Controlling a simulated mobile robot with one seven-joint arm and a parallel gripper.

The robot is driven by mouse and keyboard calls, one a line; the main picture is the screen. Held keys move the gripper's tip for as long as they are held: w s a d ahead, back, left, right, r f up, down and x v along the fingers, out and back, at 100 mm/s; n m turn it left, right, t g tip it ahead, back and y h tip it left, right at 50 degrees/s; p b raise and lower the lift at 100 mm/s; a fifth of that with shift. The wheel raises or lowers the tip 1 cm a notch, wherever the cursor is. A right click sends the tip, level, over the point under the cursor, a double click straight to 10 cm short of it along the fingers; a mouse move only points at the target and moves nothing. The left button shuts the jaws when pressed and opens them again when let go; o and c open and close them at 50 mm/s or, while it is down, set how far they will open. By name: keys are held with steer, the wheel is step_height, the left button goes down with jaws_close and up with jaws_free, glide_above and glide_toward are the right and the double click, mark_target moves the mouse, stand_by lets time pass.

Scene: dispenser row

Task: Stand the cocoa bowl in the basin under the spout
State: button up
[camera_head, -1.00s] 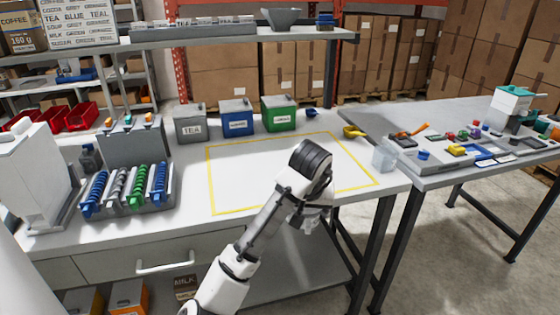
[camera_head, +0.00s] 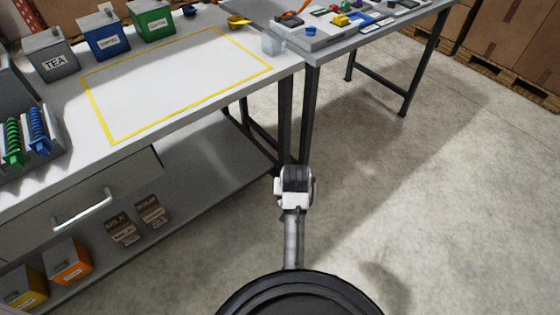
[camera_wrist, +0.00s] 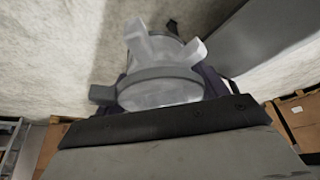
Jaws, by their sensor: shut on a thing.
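In the head view my arm's end hangs over open floor in front of the benches, and the fingers and bowl are hidden there.
A white bench has a bare yellow-outlined area (camera_head: 180,80). Behind it stand tea (camera_head: 55,62), blue (camera_head: 106,42) and green (camera_head: 152,22) canisters. A clear container (camera_head: 272,43) sits at the bench's right corner. A grey table (camera_head: 335,48) adjoins it. Floor at right is free.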

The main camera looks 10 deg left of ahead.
steer(key=d+f+m, duration=0.1)
steer(key=d+f, duration=0.4)
steer(key=f, duration=0.1)
steer(key=shift+s+d+f, duration=0.15)
steer(key=shift+s+f, duration=0.25)
steer(key=shift+w+d+r, duration=0.1)
steer(key=shift+w+r, duration=0.05)
